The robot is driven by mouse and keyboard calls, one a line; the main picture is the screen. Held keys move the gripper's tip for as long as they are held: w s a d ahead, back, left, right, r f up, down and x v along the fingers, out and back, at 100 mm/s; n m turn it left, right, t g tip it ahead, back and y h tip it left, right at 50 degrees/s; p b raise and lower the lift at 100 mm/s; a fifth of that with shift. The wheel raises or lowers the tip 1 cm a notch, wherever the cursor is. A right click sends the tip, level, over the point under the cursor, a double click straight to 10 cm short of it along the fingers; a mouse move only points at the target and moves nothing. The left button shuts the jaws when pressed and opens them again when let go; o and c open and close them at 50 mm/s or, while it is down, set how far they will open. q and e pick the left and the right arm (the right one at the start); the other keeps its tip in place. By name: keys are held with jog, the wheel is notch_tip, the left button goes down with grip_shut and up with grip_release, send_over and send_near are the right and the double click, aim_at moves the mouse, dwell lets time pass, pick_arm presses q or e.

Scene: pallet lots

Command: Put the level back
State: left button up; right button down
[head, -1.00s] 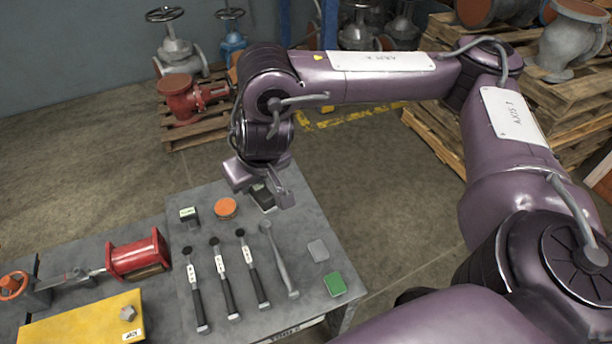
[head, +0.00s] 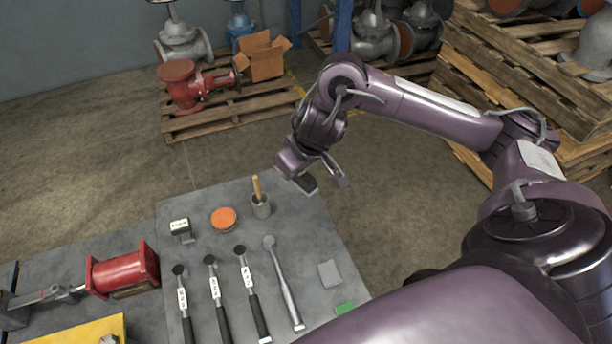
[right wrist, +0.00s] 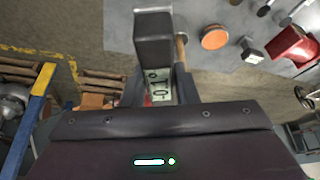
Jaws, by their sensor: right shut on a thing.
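The level, a dark grey block with a pale display strip, is in my right gripper. A small dark device with a pale green display (head: 180,226) stands at the table's far left. My left gripper is out of view.
An orange disc (head: 224,219), several black-handled tools (head: 251,290), a long grey wrench (head: 283,280), a grey pad (head: 329,273) and a green pad (head: 345,308) lie around. The far right corner is bare.

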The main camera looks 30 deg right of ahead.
jog(key=d+f, duration=0.2)
jog(key=b, duration=0.5)
send_over(302, 220)
jog(key=s, duration=0.2)
jog(key=f, duration=1.4)
jog(key=shift+w+d+f, duration=0.15)
jog(key=shift+d+f, duration=0.05)
jog(key=shift+f, duration=0.15)
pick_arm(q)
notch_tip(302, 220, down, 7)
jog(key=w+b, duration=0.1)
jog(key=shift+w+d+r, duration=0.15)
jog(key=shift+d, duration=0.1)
pick_arm(e)
jog(key=shift+w+f, duration=0.1)
jog(key=shift+f, duration=2.5)
pick_arm(q)
jog(key=shift+b, duration=0.3)
pick_arm(e)
jog(key=shift+f, duration=0.1)
jog(key=c, duration=1.1)
grip_release()
